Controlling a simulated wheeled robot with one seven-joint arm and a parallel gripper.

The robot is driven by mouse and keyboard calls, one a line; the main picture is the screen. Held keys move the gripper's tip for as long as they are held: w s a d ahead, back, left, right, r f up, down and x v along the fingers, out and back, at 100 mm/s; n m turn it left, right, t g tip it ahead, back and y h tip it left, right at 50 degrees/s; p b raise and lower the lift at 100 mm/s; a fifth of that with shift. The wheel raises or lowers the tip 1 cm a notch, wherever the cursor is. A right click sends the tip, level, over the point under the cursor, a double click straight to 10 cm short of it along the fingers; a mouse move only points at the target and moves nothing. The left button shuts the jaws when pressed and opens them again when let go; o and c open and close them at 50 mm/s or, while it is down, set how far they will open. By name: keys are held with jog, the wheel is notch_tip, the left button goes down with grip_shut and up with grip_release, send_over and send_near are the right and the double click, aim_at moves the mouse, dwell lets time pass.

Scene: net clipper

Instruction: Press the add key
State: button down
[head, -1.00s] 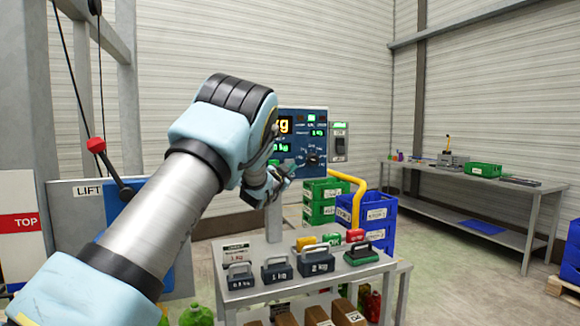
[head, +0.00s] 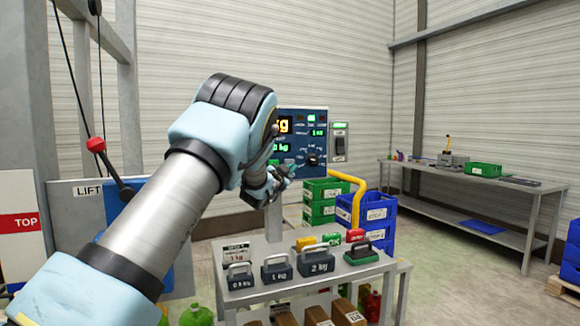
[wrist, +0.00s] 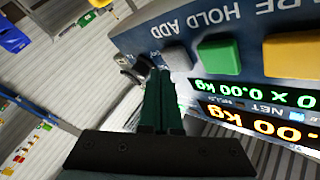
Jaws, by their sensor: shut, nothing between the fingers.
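The scale console (head: 305,125) is a dark blue panel with lit displays, beyond my arm in the head view. In the wrist view its panel (wrist: 150,35) appears upside down. The add key (wrist: 178,57) is grey, under the label ADD. Beside it are the green HOLD key (wrist: 218,57) and a yellow key (wrist: 290,52). My gripper (wrist: 158,76) is shut and empty, its dark green fingertips just beside the add key in the picture; I cannot tell whether they touch. In the head view my gripper (head: 288,172) is in front of the console's lower part.
A dark knob (head: 313,160) sits on the console near my fingertips. Below, a grey table (head: 250,293) carries weights such as the 2 kg one (head: 316,263). Green crates (head: 322,190) and blue crates (head: 375,215) stand behind. A red-knobbed lever (head: 96,145) is at left.

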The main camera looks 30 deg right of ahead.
jog(key=shift+w, duration=0.1)
jog(key=shift+w, duration=0.3)
jog(key=shift+w+d+b, duration=0.1)
jog(key=shift+w+b, duration=0.25)
jog(key=shift+w, duration=0.05)
dwell(0.9)
jog(key=shift+s, duration=0.1)
jog(key=shift+s+b, duration=0.7)
jog(key=shift+b, duration=0.05)
jog(key=shift+s+a+b, duration=0.2)
jog(key=shift+s+b, duration=0.7)
jog(key=shift+s, duration=0.35)
jog(key=shift+s+a+b, duration=0.2)
jog(key=shift+s+b, duration=0.7)
jog(key=shift+s, duration=0.35)
